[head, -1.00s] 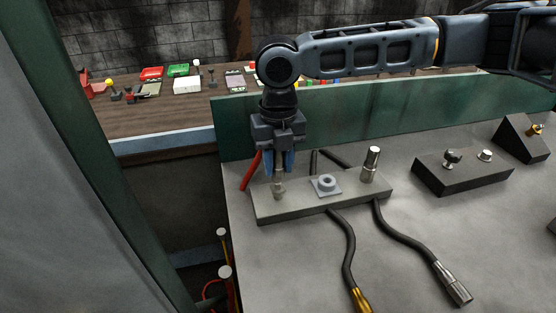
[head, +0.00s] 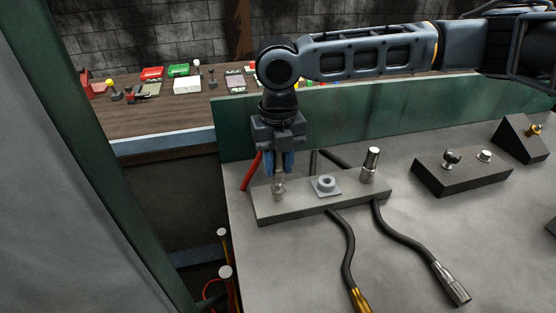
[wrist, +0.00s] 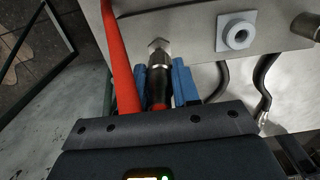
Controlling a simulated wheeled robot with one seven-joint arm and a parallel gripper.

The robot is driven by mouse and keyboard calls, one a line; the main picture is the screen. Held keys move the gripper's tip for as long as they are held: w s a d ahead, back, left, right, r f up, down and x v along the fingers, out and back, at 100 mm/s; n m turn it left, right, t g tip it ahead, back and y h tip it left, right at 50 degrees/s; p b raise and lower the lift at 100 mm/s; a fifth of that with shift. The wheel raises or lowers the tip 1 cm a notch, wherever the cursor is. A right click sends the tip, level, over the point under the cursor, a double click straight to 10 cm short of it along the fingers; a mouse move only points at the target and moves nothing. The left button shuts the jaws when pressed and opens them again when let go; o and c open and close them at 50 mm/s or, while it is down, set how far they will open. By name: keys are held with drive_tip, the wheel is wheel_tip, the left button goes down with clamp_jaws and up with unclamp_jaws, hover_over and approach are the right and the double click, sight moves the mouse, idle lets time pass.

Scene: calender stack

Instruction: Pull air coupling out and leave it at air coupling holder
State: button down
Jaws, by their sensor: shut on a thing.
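My gripper (head: 279,168) points down at the left end of a grey block (head: 300,207). Its blue fingers are shut on the air coupling (wrist: 158,80), which is black with a metal end. The coupling's metal end (head: 278,189) meets a fitting at the block's left end; I cannot tell whether they are still joined. A grey square socket with a round ring (head: 326,185), perhaps the air coupling holder, sits on the block to the right. It also shows in the wrist view (wrist: 238,36) and is empty.
A red hose-like piece (head: 250,171) slants beside my gripper. A metal cylinder (head: 371,164) stands on the block's right end. Two dark cables with metal ends (head: 453,284) lie in front. A dark block with knobs (head: 462,173) stands right. A green wall (head: 400,112) runs behind.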

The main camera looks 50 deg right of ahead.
drive_tip(key=shift+f+b, duration=0.65)
drive_tip(key=shift+f, duration=0.75)
idle(0.5)
drive_tip(key=c, duration=0.7)
unclamp_jaws()
drive_tip(key=shift+c, duration=0.2)
drive_tip(key=shift+o, duration=0.3)
drive_tip(key=shift+o, duration=1.2)
drive_tip(key=shift+r, duration=0.15)
drive_tip(key=shift+r+p, duration=3.05)
drive_tip(key=shift+r, duration=0.4)
drive_tip(key=shift+f, duration=0.1)
